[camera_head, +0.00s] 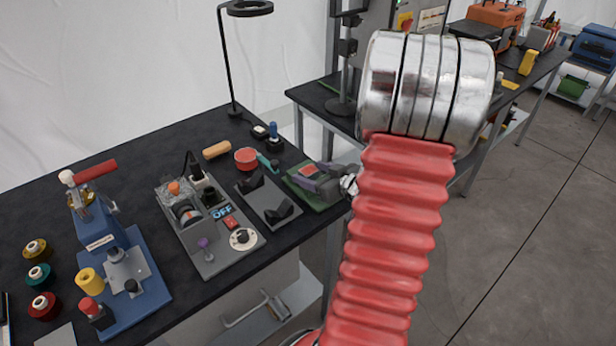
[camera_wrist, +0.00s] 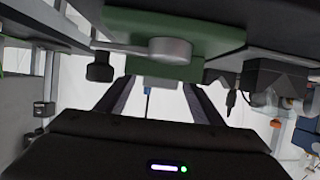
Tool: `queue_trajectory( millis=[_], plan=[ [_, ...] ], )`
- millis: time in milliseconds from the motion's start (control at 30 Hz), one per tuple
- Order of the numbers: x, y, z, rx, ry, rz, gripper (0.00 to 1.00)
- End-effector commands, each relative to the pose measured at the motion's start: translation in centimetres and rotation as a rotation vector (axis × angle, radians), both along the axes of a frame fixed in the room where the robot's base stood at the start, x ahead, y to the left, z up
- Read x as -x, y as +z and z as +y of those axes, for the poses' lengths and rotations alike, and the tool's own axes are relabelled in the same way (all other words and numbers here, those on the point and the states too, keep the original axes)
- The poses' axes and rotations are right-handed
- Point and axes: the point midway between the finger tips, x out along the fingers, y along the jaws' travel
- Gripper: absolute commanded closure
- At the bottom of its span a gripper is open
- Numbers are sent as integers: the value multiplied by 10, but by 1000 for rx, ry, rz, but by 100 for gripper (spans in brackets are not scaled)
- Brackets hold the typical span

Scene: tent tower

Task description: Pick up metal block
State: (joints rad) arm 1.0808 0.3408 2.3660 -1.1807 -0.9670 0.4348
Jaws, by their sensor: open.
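The black bench (camera_head: 140,160) carries a blue press (camera_head: 105,262), a grey control panel (camera_head: 208,225), a tray with black supports (camera_head: 268,200) and several spools. A lamp (camera_head: 232,60) stands at the back. Open floor (camera_head: 530,230) lies to the right.

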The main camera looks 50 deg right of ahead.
Motion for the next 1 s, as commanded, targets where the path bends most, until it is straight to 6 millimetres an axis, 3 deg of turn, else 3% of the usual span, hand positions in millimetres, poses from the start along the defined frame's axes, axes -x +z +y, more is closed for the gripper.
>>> queue_trajectory(
  millis=[333,1000],
  plan=[
    [0,0,0,0,0,0,39],
    [0,0,0,0,1,0,86]
  ],
)
